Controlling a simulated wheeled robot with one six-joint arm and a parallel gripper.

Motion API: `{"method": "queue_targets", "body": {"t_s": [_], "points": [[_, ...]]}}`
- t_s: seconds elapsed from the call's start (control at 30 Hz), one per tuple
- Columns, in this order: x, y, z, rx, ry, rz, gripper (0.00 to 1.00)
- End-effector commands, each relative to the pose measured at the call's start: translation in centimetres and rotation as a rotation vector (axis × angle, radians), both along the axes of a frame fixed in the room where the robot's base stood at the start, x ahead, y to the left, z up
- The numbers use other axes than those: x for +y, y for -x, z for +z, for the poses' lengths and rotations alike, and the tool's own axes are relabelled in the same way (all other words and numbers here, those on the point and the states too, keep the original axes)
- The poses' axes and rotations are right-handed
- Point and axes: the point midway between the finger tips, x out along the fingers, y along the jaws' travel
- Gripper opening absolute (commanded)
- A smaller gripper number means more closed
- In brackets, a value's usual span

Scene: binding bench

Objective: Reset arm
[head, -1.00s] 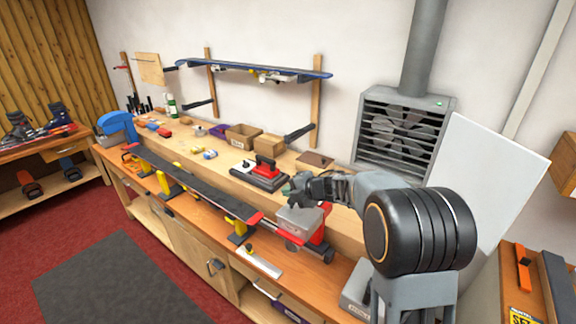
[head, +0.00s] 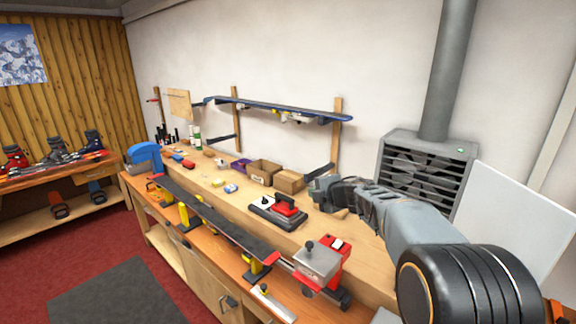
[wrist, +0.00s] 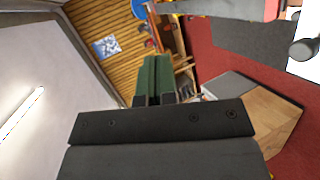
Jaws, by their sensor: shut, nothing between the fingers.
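My gripper (head: 318,187) is raised above the back part of the workbench, near the cardboard boxes in the head view. In the wrist view my gripper (wrist: 154,78) shows its green fingers pressed together, shut with nothing between them. The fingers point toward the wooden plank wall (wrist: 108,28). My arm reaches in from the lower right of the head view. The gripper touches nothing that I can see.
A long dark ski (head: 215,220) lies along the bench front, with a grey-and-red clamp device (head: 318,258) at its near end. A red-and-black tool (head: 280,210) and cardboard boxes (head: 288,181) stand behind. A fan heater (head: 425,165) is on the wall.

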Motion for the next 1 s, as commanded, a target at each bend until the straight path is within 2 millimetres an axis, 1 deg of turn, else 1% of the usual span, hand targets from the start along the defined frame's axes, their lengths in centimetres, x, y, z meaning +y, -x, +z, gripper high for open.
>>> {"method": "queue_targets", "body": {"t_s": [0.03,0.07,0.1,0.17,0.2,0.27,0.3,0.37,0.4,0.47,0.5,0.57,0.6,0.7,0.8,1.0], "points": [[-1.6,-0.4,-0.7,0.015,-0.058,-0.140,0.00],[-2.8,-0.4,-0.8,0.025,-0.099,-0.239,0.00],[-4.5,0.1,-1.0,0.040,-0.157,-0.380,0.00],[-7.1,1.6,-1.7,0.081,-0.246,-0.592,0.00],[-8.6,3.2,-2.3,0.119,-0.304,-0.730,0.00],[-10.5,6.2,-3.6,0.193,-0.389,-0.926,0.00],[-11.4,8.6,-4.7,0.253,-0.446,-1.050,0.00],[-12.1,12.6,-6.5,0.360,-0.528,-1.220,0.00],[-12.1,15.4,-7.7,0.438,-0.580,-1.320,0.00],[-11.6,19.5,-9.4,0.563,-0.653,-1.445,0.00],[-10.9,22.1,-10.4,0.646,-0.695,-1.510,0.00],[-9.6,25.6,-11.6,0.762,-0.756,-1.581,0.00],[-8.7,27.7,-12.3,0.835,-0.793,-1.612,0.00],[-6.7,31.3,-13.2,0.958,-0.877,-1.638,0.00],[-5.8,32.7,-13.2,0.977,-0.942,-1.611,0.00],[-5.7,33.3,-12.2,0.934,-0.986,-1.563,0.00]]}}
